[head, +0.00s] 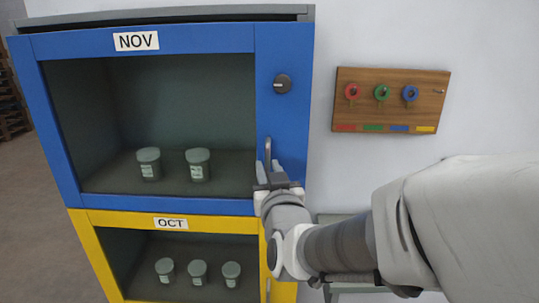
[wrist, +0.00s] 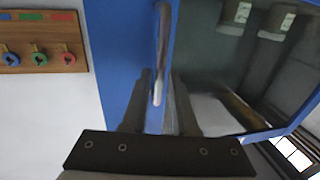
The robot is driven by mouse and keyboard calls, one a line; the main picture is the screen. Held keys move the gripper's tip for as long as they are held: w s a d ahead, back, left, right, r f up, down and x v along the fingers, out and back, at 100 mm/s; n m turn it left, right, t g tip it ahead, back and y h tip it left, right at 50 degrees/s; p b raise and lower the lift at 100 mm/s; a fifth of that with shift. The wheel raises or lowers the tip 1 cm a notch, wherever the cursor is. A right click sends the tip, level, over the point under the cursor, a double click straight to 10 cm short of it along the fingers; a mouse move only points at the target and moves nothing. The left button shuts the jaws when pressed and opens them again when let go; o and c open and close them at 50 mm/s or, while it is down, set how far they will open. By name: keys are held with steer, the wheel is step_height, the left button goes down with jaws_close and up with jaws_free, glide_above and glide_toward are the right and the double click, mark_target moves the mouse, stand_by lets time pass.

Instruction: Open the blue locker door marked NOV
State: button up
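The blue locker door (head: 284,130) carries a white NOV label (head: 136,41) and looks closed, with a dark window. Its upright metal handle (head: 268,150) is on the right side, below a round dark lock knob (head: 282,83). My gripper (head: 269,170) is at the lower part of the handle, its fingers pointing at the door. In the wrist view the handle (wrist: 162,40) runs down between the two fingers of my gripper (wrist: 164,85). The fingers are apart, with gaps beside the handle. Whether a fingertip touches the door is unclear.
Two grey canisters (head: 198,165) stand inside the NOV locker. The yellow OCT locker (head: 95,250) is directly below, with several canisters. A wooden board (head: 391,100) on the wall to the right holds red, green and blue keys. A grey surface (head: 335,218) sits low behind my arm.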

steer(key=shift+w+a, duration=0.15)
steer(key=shift+w, duration=0.75)
jaws_close()
stand_by(0.9)
